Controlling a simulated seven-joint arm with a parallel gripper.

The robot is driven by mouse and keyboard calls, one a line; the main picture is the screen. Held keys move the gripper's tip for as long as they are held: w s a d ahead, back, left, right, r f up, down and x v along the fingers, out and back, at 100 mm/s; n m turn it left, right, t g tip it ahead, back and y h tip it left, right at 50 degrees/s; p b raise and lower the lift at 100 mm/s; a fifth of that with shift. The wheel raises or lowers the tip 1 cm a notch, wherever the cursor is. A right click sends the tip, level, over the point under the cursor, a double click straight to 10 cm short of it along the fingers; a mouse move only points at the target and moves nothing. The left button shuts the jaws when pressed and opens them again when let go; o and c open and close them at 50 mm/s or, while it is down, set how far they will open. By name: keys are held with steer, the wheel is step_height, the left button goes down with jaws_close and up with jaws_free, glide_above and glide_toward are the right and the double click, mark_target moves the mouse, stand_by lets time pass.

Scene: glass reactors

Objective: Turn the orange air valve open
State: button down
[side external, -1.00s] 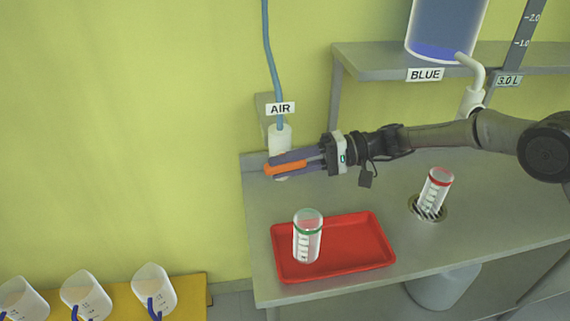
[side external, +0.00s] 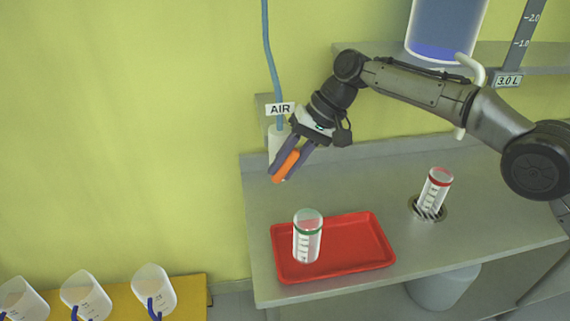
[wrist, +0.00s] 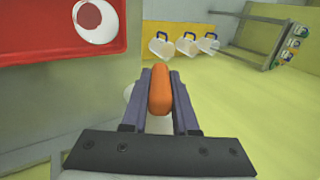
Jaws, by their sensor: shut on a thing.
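The orange air valve handle (side external: 286,165) is on the white air fitting (side external: 276,143) below the AIR label, at the back left of the bench. The handle slants down to the left in the side view. My gripper (side external: 284,167) is shut on the handle, one finger on each side. In the wrist view the orange handle (wrist: 160,90) lies between the two purple-grey fingers (wrist: 160,100). The white fitting is mostly hidden behind my gripper there.
A red tray (side external: 375,245) holds a clear green-ringed vessel (side external: 307,238). A red-ringed vessel (side external: 436,188) stands tilted in a drain (side external: 425,210) to the right. Several jugs (side external: 153,288) sit on a yellow surface (side external: 190,296) at lower left. Bare bench lies between the fitting and the tray.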

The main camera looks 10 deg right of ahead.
steer(key=shift+s+h, duration=0.1)
steer(key=shift+h, duration=0.9)
steer(key=c, duration=0.7)
jaws_free()
steer(key=shift+d+r, duration=0.25)
steer(key=shift+r, duration=0.4)
steer(key=d, duration=1.2)
steer(key=shift+f, duration=0.2)
